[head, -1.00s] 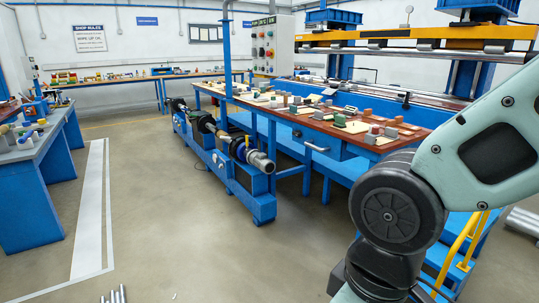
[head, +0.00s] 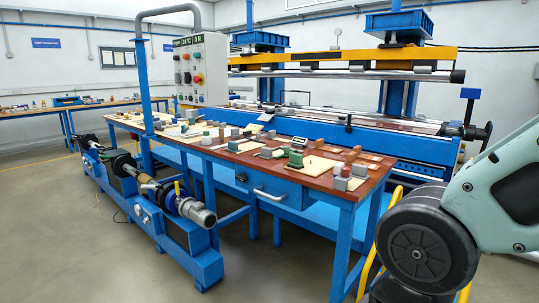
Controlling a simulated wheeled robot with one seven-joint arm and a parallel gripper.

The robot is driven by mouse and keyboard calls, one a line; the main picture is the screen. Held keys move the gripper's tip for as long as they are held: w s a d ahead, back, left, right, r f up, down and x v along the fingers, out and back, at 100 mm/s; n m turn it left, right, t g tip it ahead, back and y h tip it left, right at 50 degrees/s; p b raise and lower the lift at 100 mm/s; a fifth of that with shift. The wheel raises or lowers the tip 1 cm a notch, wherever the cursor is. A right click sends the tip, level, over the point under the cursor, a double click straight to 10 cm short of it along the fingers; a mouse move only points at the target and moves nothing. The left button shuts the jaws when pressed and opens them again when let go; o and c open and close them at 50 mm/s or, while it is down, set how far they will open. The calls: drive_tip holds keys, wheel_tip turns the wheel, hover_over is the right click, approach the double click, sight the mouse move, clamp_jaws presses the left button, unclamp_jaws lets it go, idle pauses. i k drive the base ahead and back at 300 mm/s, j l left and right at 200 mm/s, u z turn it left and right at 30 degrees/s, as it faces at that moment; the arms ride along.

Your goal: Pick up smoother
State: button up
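I cannot tell which thing is the smoother. Several small tools and blocks lie on the red-brown top of the blue workbench (head: 318,176), among them a green block (head: 295,159), grey blocks (head: 268,153) and a grey and red piece at the near right corner (head: 343,181). They are too small to name surely. My gripper is not in view.
A blue winding machine with rollers (head: 178,205) stands along the bench's left side. A control panel (head: 200,70) rises behind it. A large press with a yellow beam (head: 340,58) is behind the bench. Yellow rails (head: 370,262) stand by the bench's right end. The floor at lower left is clear.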

sight(295, 159)
drive_tip(key=i+j+z, duration=0.35)
drive_tip(key=i+j, duration=1.75)
drive_tip(key=i, duration=0.1)
